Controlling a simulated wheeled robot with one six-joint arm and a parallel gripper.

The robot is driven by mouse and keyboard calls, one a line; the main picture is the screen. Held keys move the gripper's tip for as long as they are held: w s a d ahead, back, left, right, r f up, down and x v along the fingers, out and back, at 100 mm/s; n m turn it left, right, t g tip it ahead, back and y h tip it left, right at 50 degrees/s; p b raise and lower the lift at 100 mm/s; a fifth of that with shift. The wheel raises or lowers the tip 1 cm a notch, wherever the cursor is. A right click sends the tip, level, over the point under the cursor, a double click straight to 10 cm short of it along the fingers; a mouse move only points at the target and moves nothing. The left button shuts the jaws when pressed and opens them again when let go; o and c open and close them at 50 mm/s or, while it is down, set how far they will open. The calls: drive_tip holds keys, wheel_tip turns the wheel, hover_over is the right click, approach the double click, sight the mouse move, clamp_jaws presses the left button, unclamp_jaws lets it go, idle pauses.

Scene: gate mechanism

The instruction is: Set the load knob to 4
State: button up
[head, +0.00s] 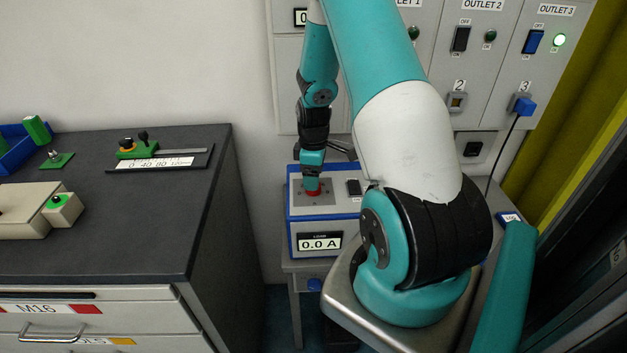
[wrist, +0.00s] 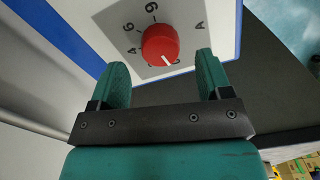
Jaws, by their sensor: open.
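The load knob (wrist: 160,44) is a red round knob on a grey dial plate in the wrist view. Its white pointer line points toward the bottom of the picture, slightly right, near a partly hidden mark. A 4 shows left of the knob, with more digits above it and an A to the right. In the head view the knob (head: 313,192) sits on top of the blue-and-white load box (head: 318,226), whose display reads 0.0 A. My gripper (wrist: 162,63) is open, its green fingers spread on either side of the knob's near side, with visible gaps. It points down over the knob in the head view (head: 312,178).
A black rocker switch (head: 354,187) is beside the knob on the box. The outlet panel (head: 487,75) stands behind, with a blue plug (head: 525,106) and cable in outlet 3, whose green lamp is lit. A dark-topped cabinet (head: 120,225) is at left.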

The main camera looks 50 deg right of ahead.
drive_tip(key=shift+f, duration=1.85)
drive_tip(key=c, duration=0.9)
drive_tip(key=shift+c, duration=0.2)
